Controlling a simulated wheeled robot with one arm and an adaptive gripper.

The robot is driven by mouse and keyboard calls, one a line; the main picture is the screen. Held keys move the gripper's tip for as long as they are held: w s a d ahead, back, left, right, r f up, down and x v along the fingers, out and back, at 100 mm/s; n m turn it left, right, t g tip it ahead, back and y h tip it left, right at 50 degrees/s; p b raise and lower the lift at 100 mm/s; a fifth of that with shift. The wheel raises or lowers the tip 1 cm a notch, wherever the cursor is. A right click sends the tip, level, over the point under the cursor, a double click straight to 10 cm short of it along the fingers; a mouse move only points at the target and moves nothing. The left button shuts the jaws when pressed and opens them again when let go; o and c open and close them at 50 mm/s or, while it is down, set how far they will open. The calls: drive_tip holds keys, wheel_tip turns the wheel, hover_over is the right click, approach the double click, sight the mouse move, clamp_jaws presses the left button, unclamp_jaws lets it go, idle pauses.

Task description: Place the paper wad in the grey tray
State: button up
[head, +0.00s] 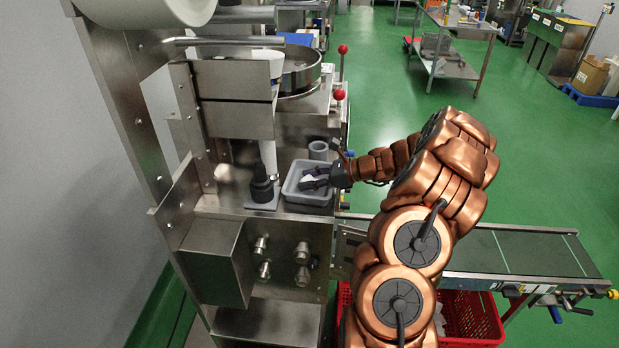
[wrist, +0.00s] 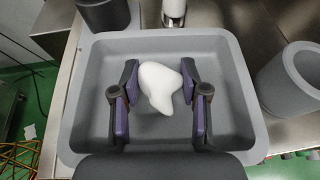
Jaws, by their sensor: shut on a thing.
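The paper wad (wrist: 159,86) is a white, rounded lump in the middle of the wrist view. My gripper (wrist: 160,88) is shut on it, with a finger on each side. The grey tray (wrist: 235,85) is a shallow rectangular tray. The wad and my fingers are over the inside of the tray, and I cannot tell whether the wad touches its floor. In the head view the grey tray (head: 289,186) sits on the steel machine ledge, and my gripper (head: 313,178) reaches in from the right. The wad (head: 307,179) shows there as a small white patch.
A grey cup (head: 318,150) stands behind the tray, and a black-topped fixture (head: 262,183) stands to its left. A conveyor belt (head: 515,252) extends to the right. A red crate (head: 470,318) is below it. Red-knobbed levers (head: 340,94) rise behind the ledge.

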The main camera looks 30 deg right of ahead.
drive_tip(key=shift+o, duration=0.9)
drive_tip(key=shift+f, duration=0.15)
drive_tip(key=o, duration=0.5)
drive_tip(key=shift+c, duration=0.2)
drive_tip(key=b+v, duration=0.3)
drive_tip(key=v, duration=0.9)
